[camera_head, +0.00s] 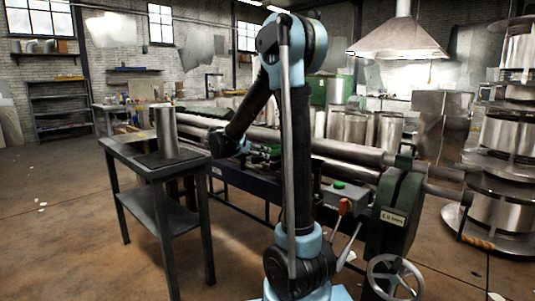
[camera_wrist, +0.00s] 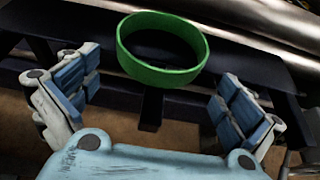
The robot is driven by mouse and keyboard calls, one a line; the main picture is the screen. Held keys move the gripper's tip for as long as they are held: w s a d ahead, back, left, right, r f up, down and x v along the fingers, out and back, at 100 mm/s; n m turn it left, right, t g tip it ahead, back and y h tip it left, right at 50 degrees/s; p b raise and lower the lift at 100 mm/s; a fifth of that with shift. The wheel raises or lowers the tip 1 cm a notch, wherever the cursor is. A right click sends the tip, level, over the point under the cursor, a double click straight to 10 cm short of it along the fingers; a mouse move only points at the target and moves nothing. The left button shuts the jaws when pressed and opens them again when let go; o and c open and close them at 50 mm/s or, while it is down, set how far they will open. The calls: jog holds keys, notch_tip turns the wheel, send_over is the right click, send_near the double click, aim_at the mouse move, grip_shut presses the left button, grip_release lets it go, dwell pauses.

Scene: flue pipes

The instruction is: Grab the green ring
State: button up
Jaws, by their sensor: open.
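In the wrist view, the green ring (camera_wrist: 158,75) is an open, thin-walled band, and its dark inside shows. It sits over a dark surface (camera_wrist: 245,70). My gripper (camera_wrist: 156,88) is open, with a blue-padded finger to the left and one to the right of the ring. A gap shows between the ring and each finger, and nothing is held. In the head view, my arm reaches down toward the long machine. The ring cannot be made out for sure there among the green parts.
A metal cylinder (camera_head: 166,133) stands upright on a dark side table (camera_head: 157,182) left of my arm. Long metal rollers (camera_head: 335,150) run across the machine behind my arm. A handwheel (camera_head: 396,277) is at front right, with stacked shiny pipes (camera_head: 503,215) at far right. Open floor lies at left.

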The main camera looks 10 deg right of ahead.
jog(key=shift+x, duration=1)
jog(key=c, duration=1.1)
